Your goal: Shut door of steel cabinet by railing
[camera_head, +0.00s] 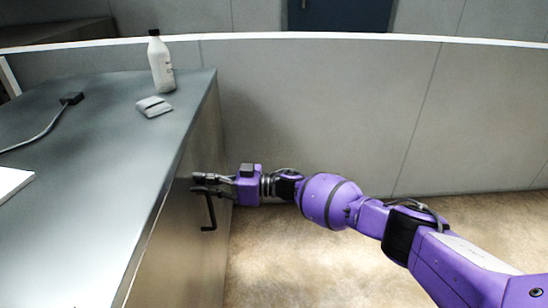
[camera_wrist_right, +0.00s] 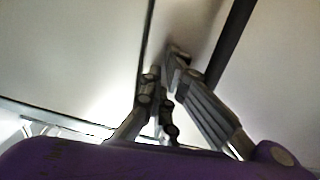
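The steel cabinet (camera_head: 149,268) stands at the left, with a grey top and a brownish metal front. A black bar handle (camera_head: 211,214) is on the front, near its far end. My right gripper (camera_head: 200,183) is at the front, just above and beside the handle. Its two fingers show a small gap, and I see nothing held between them. Whether they touch the door or handle is unclear. The fingers also show close to a pale panel in the right wrist view (camera_wrist_right: 172,75). How far the door stands open is hard to tell. My left gripper is out of view.
A white bottle (camera_head: 161,66), a small grey object (camera_head: 154,106) and a black plug with a cable (camera_head: 71,98) are on the cabinet top. A grey partition with a white top rail (camera_head: 330,38) runs behind. The brown floor right of the cabinet is clear.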

